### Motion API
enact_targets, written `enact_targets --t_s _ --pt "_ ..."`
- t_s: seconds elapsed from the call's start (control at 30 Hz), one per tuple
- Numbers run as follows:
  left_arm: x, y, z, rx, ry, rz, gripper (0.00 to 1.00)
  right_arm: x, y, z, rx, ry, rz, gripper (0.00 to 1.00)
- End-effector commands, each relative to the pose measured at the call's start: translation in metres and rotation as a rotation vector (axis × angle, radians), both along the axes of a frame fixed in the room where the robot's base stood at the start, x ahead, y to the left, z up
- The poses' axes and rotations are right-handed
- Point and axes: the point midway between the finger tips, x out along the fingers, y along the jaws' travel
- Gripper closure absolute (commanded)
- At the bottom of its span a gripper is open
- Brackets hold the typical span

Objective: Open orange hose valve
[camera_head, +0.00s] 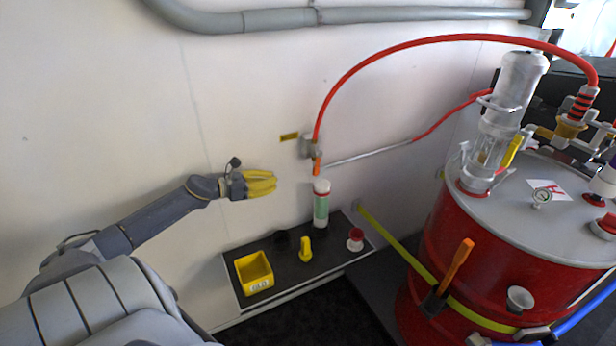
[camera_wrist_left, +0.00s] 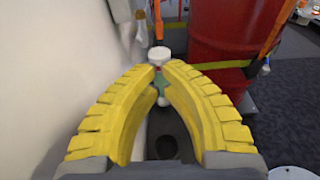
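An orange piece (camera_head: 317,166) sits at the lower end of the red hose (camera_head: 345,82), just below a grey wall fitting (camera_head: 307,146). A second orange handle (camera_head: 456,266) stands tilted on the front of the red drum (camera_head: 450,215). In the left wrist view an orange strip (camera_wrist_left: 158,18) shows beyond the fingers, and an orange bar (camera_wrist_left: 277,28) is at the right. My left gripper (camera_head: 275,184) is near the wall, left of and slightly below the hose-end piece, apart from it. Its yellow fingers (camera_wrist_left: 160,68) are a little apart at the tips, with nothing held. My right gripper is not seen.
A white-and-green bottle (camera_head: 321,205) stands on a dark shelf (camera_head: 290,286) below the hose end. The shelf also holds a yellow bin (camera_head: 254,274), a yellow object (camera_head: 306,250) and a red-and-white piece (camera_head: 355,239). A grey pipe (camera_head: 370,155) runs along the wall.

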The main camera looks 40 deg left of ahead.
Motion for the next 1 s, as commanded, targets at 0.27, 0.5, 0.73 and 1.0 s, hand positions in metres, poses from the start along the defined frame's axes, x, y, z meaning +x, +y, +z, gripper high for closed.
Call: enact_targets --t_s 0.27,0.5,0.73,1.0 --pt "0.018 -0.007 -0.001 0.013 -0.007 -0.002 1.0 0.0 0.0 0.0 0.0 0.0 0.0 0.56" --pt "0.043 -0.018 -0.006 0.012 -0.007 -0.002 1.0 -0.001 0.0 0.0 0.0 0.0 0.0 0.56" --pt "0.068 -0.03 -0.011 0.01 -0.007 -0.002 1.0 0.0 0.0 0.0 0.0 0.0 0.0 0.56" --pt "0.097 -0.042 -0.017 0.01 -0.007 -0.001 1.0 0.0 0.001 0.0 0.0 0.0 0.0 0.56"
